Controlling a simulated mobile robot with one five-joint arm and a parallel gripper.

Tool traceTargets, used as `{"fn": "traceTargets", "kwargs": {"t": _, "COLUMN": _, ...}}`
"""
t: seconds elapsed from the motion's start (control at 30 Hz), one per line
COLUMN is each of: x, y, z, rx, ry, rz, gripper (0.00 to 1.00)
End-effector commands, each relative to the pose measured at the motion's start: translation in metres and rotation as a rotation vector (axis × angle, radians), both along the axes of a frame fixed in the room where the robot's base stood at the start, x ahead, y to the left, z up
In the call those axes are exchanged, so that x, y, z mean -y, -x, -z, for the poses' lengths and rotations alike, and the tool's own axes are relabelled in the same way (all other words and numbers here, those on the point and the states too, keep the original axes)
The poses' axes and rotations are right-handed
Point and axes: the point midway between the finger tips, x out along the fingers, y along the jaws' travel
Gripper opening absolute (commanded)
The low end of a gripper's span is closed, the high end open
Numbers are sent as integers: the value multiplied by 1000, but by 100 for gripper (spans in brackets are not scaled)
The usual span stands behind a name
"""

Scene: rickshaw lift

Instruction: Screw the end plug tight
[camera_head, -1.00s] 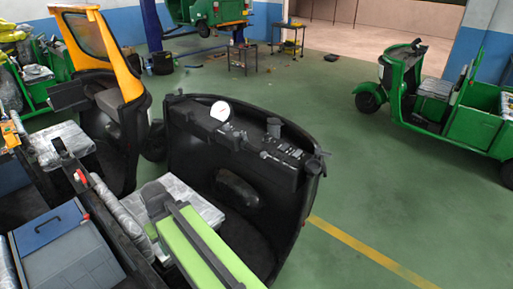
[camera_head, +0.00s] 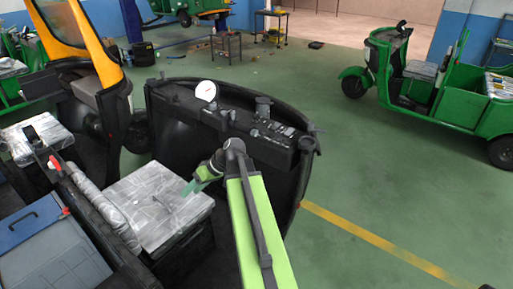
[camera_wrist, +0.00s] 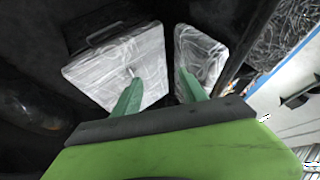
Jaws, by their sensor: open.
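I cannot make out the end plug in either view. My gripper (camera_head: 193,185) is at the end of my light green arm, in front of the black dashboard. Its green fingers hang low over or near the plastic-wrapped seat (camera_head: 157,205). In the wrist view my gripper (camera_wrist: 160,84) has its two fingers apart, with nothing held between them. One finger lies in front of a wrapped seat (camera_wrist: 110,68), the other in front of a second wrapped piece (camera_wrist: 201,55). I cannot tell whether the fingers touch the seat.
The black dashboard (camera_head: 235,125) carries a round white gauge (camera_head: 205,91) and curves around the cab. A blue-lidded grey box (camera_head: 45,240) stands at the lower left. A yellow cab frame (camera_head: 85,40) rises behind. A green rickshaw (camera_head: 430,90) stands right.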

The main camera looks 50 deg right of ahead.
Motion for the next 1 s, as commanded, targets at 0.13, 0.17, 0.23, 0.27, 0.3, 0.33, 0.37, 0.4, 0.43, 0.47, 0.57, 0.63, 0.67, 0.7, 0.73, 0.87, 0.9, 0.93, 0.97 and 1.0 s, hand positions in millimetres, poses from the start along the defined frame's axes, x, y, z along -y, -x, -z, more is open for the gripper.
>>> {"fn": "traceTargets", "kwargs": {"t": 0.13, "x": 143, "y": 23, "z": -2, "rx": 367, "ry": -40, "rz": 124, "gripper": 50}}
{"fn": "traceTargets", "kwargs": {"t": 0.17, "x": 171, "y": 33, "z": -8, "rx": 443, "ry": -31, "rz": 151, "gripper": 50}}
{"fn": "traceTargets", "kwargs": {"t": 0.23, "x": 232, "y": 61, "z": -22, "rx": 610, "ry": 9, "rz": 219, "gripper": 50}}
{"fn": "traceTargets", "kwargs": {"t": 0.27, "x": 255, "y": 75, "z": -28, "rx": 675, "ry": 32, "rz": 245, "gripper": 50}}
{"fn": "traceTargets", "kwargs": {"t": 0.3, "x": 283, "y": 93, "z": -36, "rx": 750, "ry": 64, "rz": 281, "gripper": 50}}
{"fn": "traceTargets", "kwargs": {"t": 0.33, "x": 301, "y": 107, "z": -42, "rx": 799, "ry": 89, "rz": 306, "gripper": 50}}
{"fn": "traceTargets", "kwargs": {"t": 0.37, "x": 316, "y": 120, "z": -47, "rx": 843, "ry": 113, "rz": 328, "gripper": 50}}
{"fn": "traceTargets", "kwargs": {"t": 0.4, "x": 334, "y": 135, "z": -53, "rx": 892, "ry": 141, "rz": 353, "gripper": 50}}
{"fn": "traceTargets", "kwargs": {"t": 0.43, "x": 344, "y": 145, "z": -58, "rx": 922, "ry": 160, "rz": 368, "gripper": 50}}
{"fn": "traceTargets", "kwargs": {"t": 0.47, "x": 352, "y": 153, "z": -61, "rx": 945, "ry": 178, "rz": 380, "gripper": 50}}
{"fn": "traceTargets", "kwargs": {"t": 0.57, "x": 367, "y": 169, "z": -69, "rx": 990, "ry": 208, "rz": 404, "gripper": 50}}
{"fn": "traceTargets", "kwargs": {"t": 0.63, "x": 369, "y": 171, "z": -72, "rx": 998, "ry": 216, "rz": 407, "gripper": 50}}
{"fn": "traceTargets", "kwargs": {"t": 0.67, "x": 368, "y": 171, "z": -72, "rx": 999, "ry": 216, "rz": 407, "gripper": 50}}
{"fn": "traceTargets", "kwargs": {"t": 0.7, "x": 368, "y": 169, "z": -73, "rx": 999, "ry": 215, "rz": 406, "gripper": 50}}
{"fn": "traceTargets", "kwargs": {"t": 0.73, "x": 368, "y": 167, "z": -73, "rx": 998, "ry": 215, "rz": 407, "gripper": 50}}
{"fn": "traceTargets", "kwargs": {"t": 0.87, "x": 366, "y": 149, "z": -72, "rx": 997, "ry": 212, "rz": 403, "gripper": 50}}
{"fn": "traceTargets", "kwargs": {"t": 0.9, "x": 365, "y": 141, "z": -72, "rx": 997, "ry": 211, "rz": 404, "gripper": 50}}
{"fn": "traceTargets", "kwargs": {"t": 0.93, "x": 364, "y": 134, "z": -72, "rx": 996, "ry": 212, "rz": 403, "gripper": 50}}
{"fn": "traceTargets", "kwargs": {"t": 0.97, "x": 364, "y": 126, "z": -72, "rx": 996, "ry": 211, "rz": 402, "gripper": 50}}
{"fn": "traceTargets", "kwargs": {"t": 1.0, "x": 363, "y": 116, "z": -72, "rx": 996, "ry": 212, "rz": 403, "gripper": 50}}
